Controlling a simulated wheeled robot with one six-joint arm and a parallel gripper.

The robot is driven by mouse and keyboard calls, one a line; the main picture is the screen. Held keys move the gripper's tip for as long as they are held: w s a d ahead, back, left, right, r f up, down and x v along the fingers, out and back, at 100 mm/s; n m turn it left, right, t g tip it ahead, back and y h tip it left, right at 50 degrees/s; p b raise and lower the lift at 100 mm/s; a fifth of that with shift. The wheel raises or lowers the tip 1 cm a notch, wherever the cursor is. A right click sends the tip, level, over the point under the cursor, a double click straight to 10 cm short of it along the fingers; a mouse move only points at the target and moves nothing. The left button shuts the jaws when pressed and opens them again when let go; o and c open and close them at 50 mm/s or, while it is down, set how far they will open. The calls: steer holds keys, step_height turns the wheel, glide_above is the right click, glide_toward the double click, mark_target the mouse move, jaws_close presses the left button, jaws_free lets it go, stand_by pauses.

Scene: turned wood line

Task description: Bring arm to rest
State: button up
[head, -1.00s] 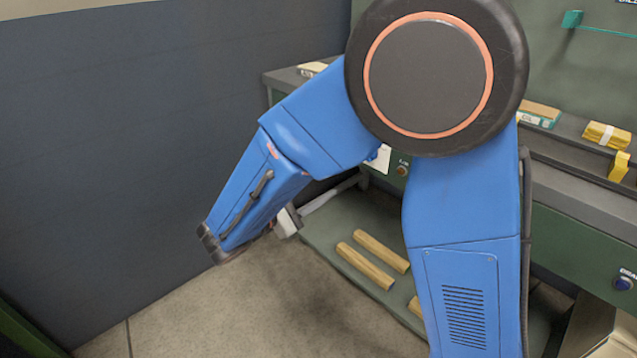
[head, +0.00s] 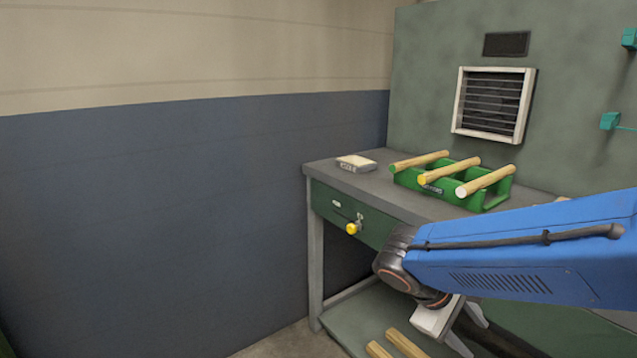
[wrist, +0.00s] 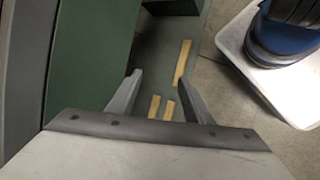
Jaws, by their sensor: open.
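My blue arm (head: 530,250) reaches in from the right in the head view, in front of the green workbench. My gripper (head: 468,335) hangs at its end, below the bench top and above the lower shelf. In the wrist view my gripper (wrist: 160,90) has its two grey fingers spread apart with nothing held between them. Wooden pieces (wrist: 183,62) lie on the shelf below, apart from the fingers. They also show on the shelf in the head view (head: 405,343).
On the workbench (head: 385,185) a green rack (head: 490,203) holds three wooden rods, beside a small pale box (head: 356,163). A drawer with a yellow knob (head: 352,228) faces front. A blue-grey wall (head: 190,210) stands left. Floor (head: 280,342) shows at bottom.

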steer(key=s+a+r+m+t+y, duration=0.1)
steer(key=s+m+t+y, duration=0.3)
steer(key=s+m+y, duration=0.3)
steer(key=shift+s+r+y, duration=0.25)
steer(key=shift+s+y, duration=0.15)
steer(key=shift+s, duration=0.65)
steer(key=shift+c, duration=0.3)
stand_by(1.3)
